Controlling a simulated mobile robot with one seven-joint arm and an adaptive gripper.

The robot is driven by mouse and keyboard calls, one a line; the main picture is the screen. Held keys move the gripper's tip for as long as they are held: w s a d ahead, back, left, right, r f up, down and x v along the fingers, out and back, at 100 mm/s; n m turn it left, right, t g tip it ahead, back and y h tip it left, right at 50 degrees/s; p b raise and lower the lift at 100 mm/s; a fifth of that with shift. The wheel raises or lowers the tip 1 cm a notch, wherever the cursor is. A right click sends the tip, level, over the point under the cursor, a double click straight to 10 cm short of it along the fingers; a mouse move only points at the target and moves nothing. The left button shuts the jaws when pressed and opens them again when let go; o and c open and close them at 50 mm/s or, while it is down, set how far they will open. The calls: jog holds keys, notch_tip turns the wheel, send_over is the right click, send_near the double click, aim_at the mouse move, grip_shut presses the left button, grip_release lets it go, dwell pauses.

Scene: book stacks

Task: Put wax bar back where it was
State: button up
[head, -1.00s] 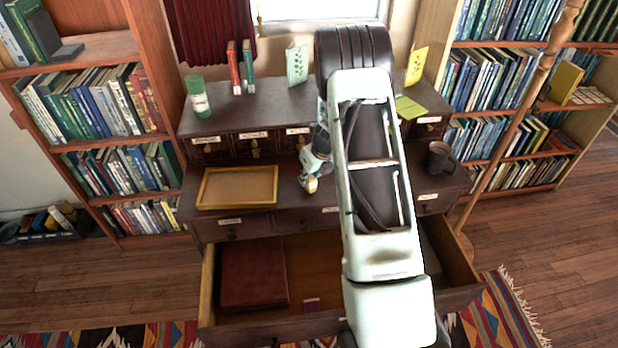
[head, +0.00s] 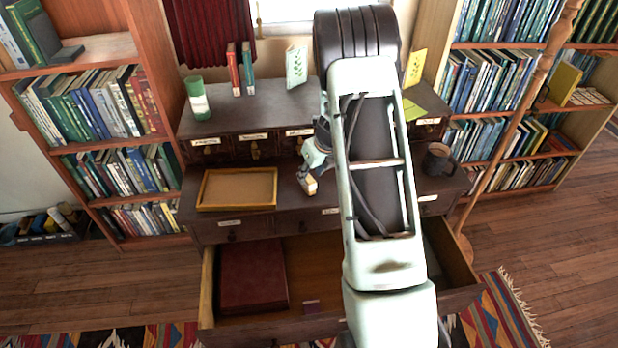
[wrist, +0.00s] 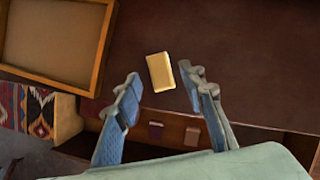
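A yellow wax bar (wrist: 160,71) lies on the dark desk top, beside the wooden tray. It also shows in the head view (head: 309,185), just below my gripper. My gripper (wrist: 160,79) is open, its blue-grey fingertips on either side of the bar's near end. I cannot tell whether either finger touches the bar; gaps show in the wrist view. The desk's wide drawer (head: 208,290) stands open below. In it are a large dark red book or box (head: 254,275) and a small dark red block (wrist: 155,131). A second small brownish block (wrist: 192,136) is beside it.
A shallow wooden tray (head: 273,197) is left of the bar. A dark mug (head: 438,160) stands at the desk's right. A green canister (head: 197,97), upright books and cards stand on the upper shelf. Small labelled drawers (head: 256,146) line the back. Bookcases flank the desk.

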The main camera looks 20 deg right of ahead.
jog(key=v, duration=0.7)
jog(key=shift+r+p, duration=0.3)
jog(key=shift+s, duration=0.15)
